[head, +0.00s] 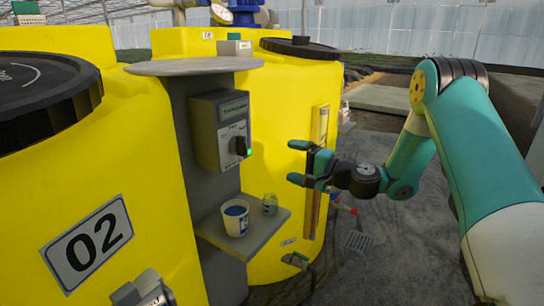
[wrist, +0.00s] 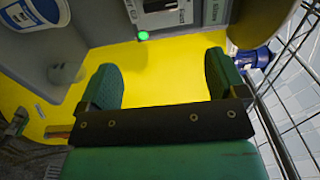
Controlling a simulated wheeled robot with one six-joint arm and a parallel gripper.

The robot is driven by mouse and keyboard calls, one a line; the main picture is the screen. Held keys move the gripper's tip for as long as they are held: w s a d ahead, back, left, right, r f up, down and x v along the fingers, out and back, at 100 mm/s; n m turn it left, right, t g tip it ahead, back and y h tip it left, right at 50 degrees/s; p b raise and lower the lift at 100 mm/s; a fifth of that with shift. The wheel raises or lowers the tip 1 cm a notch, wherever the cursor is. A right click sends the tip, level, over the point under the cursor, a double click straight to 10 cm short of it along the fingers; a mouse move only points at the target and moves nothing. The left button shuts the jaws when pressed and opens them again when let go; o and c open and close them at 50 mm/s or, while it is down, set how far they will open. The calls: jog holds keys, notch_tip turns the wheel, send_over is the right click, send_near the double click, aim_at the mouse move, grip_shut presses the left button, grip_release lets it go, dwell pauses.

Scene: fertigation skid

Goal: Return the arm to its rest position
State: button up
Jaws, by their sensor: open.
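My gripper (head: 300,162) is open and empty in the head view. It hangs in front of the rear yellow tank (head: 290,100), to the right of the grey control box. My teal arm comes in from the right side. In the wrist view my gripper (wrist: 165,85) shows two green fingers spread apart, with only the yellow tank surface (wrist: 155,60) behind them. Nothing is between the fingers.
A grey control box (head: 221,130) with a dark knob and green light is on the post. Below it, a shelf (head: 240,238) holds a white cup (head: 235,217) and a small jar (head: 270,204). Tank 02 (head: 150,180) stands at left. Floor (head: 390,250) below the arm looks mostly clear.

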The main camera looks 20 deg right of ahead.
jog(key=s+a+r+n+g+p, duration=0.2)
jog(key=s+a+r+n+g, duration=0.25)
jog(key=s+a+n, duration=0.35)
jog(key=s+a+r+n+g+p, duration=0.1)
jog(key=s+a+r+n+g, duration=0.3)
jog(key=s+a+g, duration=0.4)
jog(key=s+r+n+g+h+p, duration=0.1)
jog(key=s+n+h, duration=0.2)
jog(key=s, duration=0.6)
jog(key=s+d+r+n+g+h+p, duration=0.1)
jog(key=s+n+h, duration=0.1)
jog(key=s, duration=0.8)
jog(key=shift+s+r+n+h, duration=0.2)
jog(key=shift+r+n+h, duration=0.2)
jog(key=shift+h, duration=0.3)
jog(key=shift+d, duration=0.1)
